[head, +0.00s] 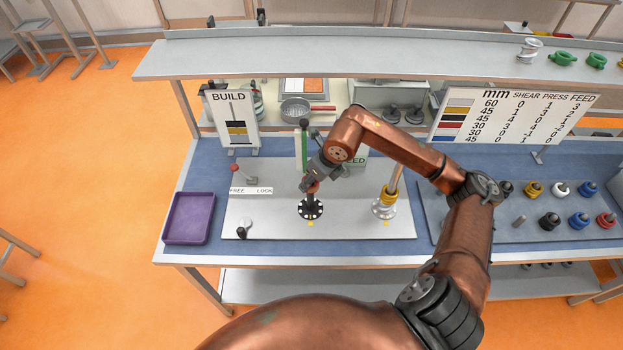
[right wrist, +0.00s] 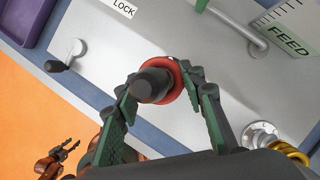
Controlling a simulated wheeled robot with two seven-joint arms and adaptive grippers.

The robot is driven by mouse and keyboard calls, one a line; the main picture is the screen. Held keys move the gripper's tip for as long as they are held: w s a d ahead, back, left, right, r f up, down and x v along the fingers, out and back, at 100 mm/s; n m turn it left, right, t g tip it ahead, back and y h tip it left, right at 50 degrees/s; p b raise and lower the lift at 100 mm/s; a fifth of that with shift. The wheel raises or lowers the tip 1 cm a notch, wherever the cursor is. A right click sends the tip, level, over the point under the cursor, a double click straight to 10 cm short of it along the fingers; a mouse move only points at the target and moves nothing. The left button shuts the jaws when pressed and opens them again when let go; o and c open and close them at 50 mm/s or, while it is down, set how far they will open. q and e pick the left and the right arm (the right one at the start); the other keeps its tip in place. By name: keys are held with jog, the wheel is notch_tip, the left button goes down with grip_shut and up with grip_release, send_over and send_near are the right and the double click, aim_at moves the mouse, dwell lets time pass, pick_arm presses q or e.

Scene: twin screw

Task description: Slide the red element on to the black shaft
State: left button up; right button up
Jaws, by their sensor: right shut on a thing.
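The red element (right wrist: 189,84) is a ring seen in the right wrist view, held between the green-padded fingers of my right gripper (right wrist: 166,88). The gripper hides most of the shaft there. My left gripper (right wrist: 66,150) shows only in the right wrist view, open, empty and away from the board.
A second shaft with yellow elements (head: 388,195) stands to the right on the grey board (head: 262,215). A purple tray (head: 188,218) lies left, and several coloured elements sit on the rack (head: 480,225) at right.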

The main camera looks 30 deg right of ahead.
aim_at(312, 195)
jog(key=shift+f+b, duration=3.2)
jog(key=shift+f, duration=0.9)
jog(key=o, duration=1.5)
jog(key=shift+c, duration=0.2)
jog(key=v, duration=1.2)
jog(key=shift+w, duration=0.1)
